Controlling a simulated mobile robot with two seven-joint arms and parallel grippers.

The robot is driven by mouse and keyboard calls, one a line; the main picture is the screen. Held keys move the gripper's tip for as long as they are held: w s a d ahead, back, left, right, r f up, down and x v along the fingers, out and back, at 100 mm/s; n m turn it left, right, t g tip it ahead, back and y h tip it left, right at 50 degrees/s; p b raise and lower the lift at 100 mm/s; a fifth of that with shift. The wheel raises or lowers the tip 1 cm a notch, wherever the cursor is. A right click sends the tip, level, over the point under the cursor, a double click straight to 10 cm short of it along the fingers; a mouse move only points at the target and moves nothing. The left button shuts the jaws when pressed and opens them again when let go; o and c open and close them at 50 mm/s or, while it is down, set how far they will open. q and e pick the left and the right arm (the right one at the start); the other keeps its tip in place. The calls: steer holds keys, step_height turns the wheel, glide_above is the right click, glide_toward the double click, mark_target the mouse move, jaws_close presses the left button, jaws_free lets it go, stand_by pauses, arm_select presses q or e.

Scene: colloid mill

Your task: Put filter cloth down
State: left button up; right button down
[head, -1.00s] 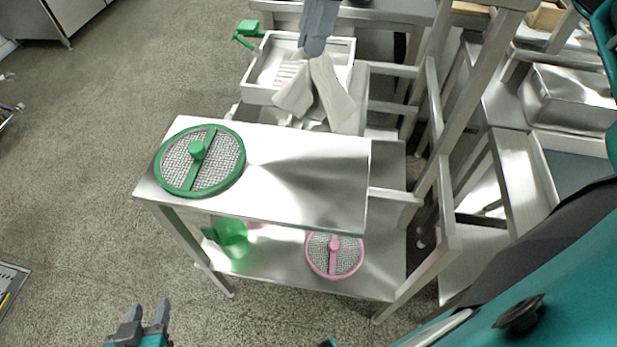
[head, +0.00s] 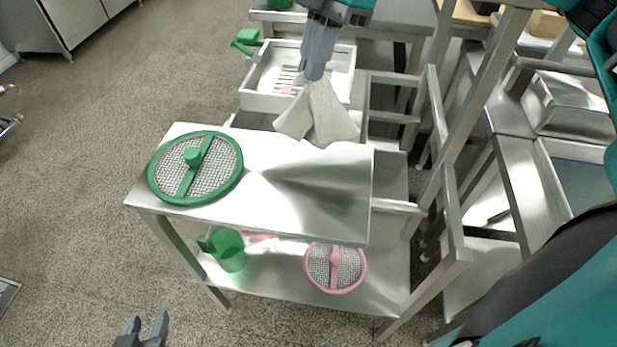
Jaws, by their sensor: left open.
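The filter cloth (head: 322,115) is a pale beige fabric that hangs in folds, spread wider at the bottom. My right gripper (head: 314,76) comes down from the top of the head view and is shut on the cloth's upper end. The cloth's lower edge is over the far edge of the steel table top (head: 300,185); I cannot tell whether it touches. My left gripper (head: 147,322) is open and empty at the bottom left, apart from the table.
A green-rimmed mesh sieve (head: 196,168) lies on the table's left end. The lower shelf holds a green jug (head: 229,250) and a pink-rimmed sieve (head: 335,268). A white tray (head: 270,102) stands behind. The table's middle and right are clear.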

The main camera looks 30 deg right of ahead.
steer(key=shift+w+a+n+g+h, duration=0.85)
steer(key=shift+w+n, duration=2.65)
steer(key=shift+w, duration=4.05)
glide_toward(339, 223)
steer(key=shift+y, duration=0.25)
steer(key=x, duration=0.5)
steer(key=shift+d+f, duration=0.1)
steer(key=shift+f, duration=0.15)
steer(key=c, duration=1.8)
jaws_free()
